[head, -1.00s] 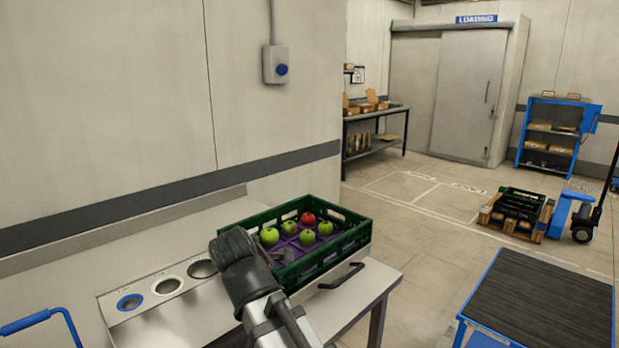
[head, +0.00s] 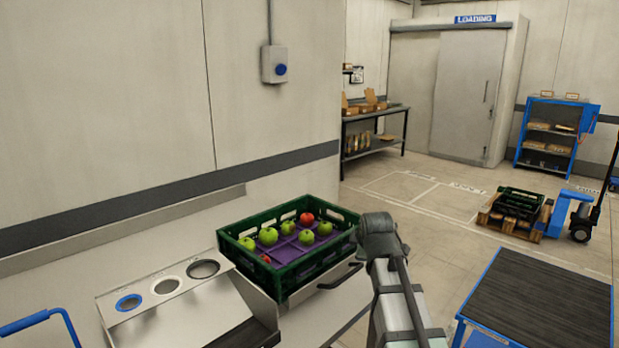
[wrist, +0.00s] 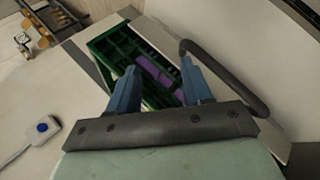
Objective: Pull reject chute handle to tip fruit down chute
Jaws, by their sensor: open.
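A dark bar handle (head: 340,277) sits on the pale front panel below a green crate (head: 296,280). The crate holds several green apples (head: 268,236) and red ones (head: 306,218) on a purple liner. My gripper (wrist: 160,82) is open, with two blue fingers pointing toward the crate and panel. In the wrist view the curved handle (wrist: 232,78) runs close by the right finger; I cannot tell whether they touch. No bar is clearly between the fingers. In the head view my wrist is right of the crate, and the fingertips are hidden.
A metal panel with three round openings (head: 167,286) lies left of the crate. A blue-framed dark-topped table (head: 540,310) stands at right. A wall box with a blue button (head: 277,66) is above. A pallet with a crate (head: 518,210) stands on the floor behind; floor between is clear.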

